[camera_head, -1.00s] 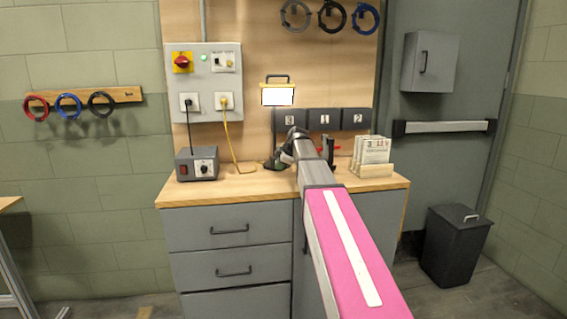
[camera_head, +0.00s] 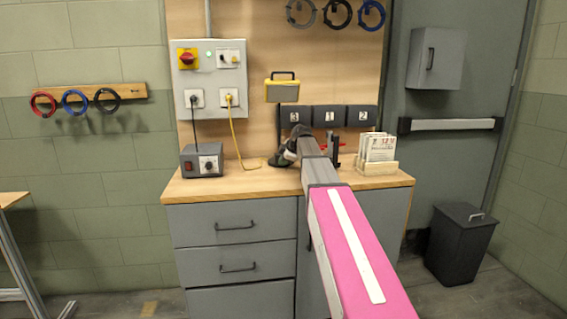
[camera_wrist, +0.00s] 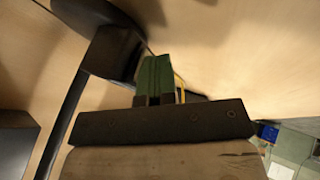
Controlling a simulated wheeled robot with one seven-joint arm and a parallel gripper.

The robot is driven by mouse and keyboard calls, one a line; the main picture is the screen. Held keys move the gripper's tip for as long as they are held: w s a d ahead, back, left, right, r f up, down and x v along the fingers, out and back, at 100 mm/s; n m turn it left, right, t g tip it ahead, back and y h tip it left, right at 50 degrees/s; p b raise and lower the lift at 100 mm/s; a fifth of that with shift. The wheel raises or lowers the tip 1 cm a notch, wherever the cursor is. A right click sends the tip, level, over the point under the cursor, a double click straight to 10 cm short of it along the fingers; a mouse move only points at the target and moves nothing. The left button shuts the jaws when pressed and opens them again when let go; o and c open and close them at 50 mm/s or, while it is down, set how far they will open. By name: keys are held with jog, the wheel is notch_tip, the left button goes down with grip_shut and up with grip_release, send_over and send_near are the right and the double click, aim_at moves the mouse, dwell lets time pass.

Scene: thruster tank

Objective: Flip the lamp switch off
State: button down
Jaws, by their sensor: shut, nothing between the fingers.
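A yellow lamp (camera_head: 282,88) with a dark handle hangs on the wooden backboard, its front panel now dull grey and unlit. I cannot pick out its switch in either view. My gripper (camera_head: 281,160) is low in front of the backboard, just above the workbench and below the lamp, partly hidden by my wrist. In the wrist view my gripper (camera_wrist: 155,80) shows green fingers together, with nothing seen between them. A dark rounded part on a thin black stem (camera_wrist: 75,110) lies beside the fingers; whether they touch it is unclear.
The wooden workbench (camera_head: 235,185) holds a grey control box (camera_head: 201,161) at left and a card rack (camera_head: 377,155) at right. A grey switch panel (camera_head: 210,78) has a yellow cable (camera_head: 234,135). Three numbered dark bins (camera_head: 329,116) sit behind my arm.

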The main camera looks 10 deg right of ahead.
jog(key=shift+r, duration=0.85)
